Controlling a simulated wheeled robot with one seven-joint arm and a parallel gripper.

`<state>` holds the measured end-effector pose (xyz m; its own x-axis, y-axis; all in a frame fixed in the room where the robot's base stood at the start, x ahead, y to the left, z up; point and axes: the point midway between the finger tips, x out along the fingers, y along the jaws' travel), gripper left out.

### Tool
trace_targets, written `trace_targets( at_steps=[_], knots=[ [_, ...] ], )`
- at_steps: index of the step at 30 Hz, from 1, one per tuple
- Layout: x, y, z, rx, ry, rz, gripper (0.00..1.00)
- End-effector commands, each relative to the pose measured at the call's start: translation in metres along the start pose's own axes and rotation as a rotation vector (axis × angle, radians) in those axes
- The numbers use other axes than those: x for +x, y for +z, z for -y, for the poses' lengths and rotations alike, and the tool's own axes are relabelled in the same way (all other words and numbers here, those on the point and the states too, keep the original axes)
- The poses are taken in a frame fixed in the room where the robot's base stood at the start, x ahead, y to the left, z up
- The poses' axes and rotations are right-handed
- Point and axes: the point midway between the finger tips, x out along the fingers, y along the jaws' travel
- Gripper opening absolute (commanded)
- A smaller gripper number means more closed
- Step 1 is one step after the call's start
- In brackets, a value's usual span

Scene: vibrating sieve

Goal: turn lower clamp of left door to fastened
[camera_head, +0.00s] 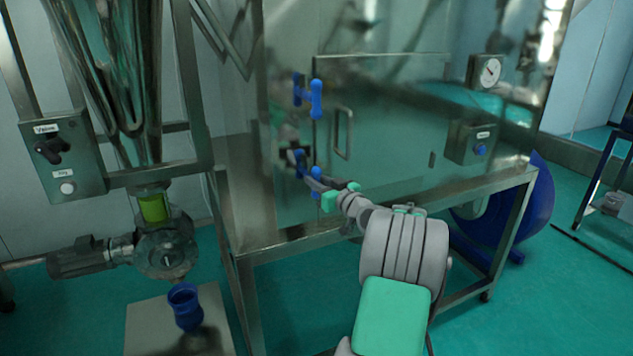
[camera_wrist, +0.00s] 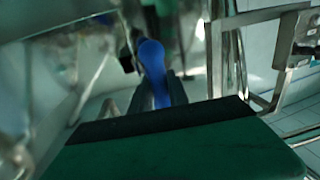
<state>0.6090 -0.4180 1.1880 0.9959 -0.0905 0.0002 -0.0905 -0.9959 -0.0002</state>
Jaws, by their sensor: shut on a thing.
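The left door (camera_head: 385,130) is a steel panel with a bar handle on the front of the cabinet. Its lower clamp (camera_head: 301,163) is a blue handle at the door's left edge, below a matching upper clamp (camera_head: 308,95). My gripper (camera_head: 318,182) is at the lower clamp, with its fingers on the blue handle. In the wrist view the blue clamp handle (camera_wrist: 153,62) stands between the two dark fingers (camera_wrist: 158,92), which are shut on it. The fingers and the arm hide part of the lower clamp in the head view.
A steel control box (camera_head: 62,155) and a hopper (camera_head: 115,70) stand to the left. A blue pot (camera_head: 185,305) stands on a plate below.

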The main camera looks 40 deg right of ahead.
Motion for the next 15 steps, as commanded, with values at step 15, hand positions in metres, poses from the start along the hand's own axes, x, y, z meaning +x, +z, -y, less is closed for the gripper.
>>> trace_targets(
  at_steps=[15],
  knots=[
    [0.0001, 0.0018, 0.0001, 0.035, -0.001, -0.007, 0.0]
  ],
)
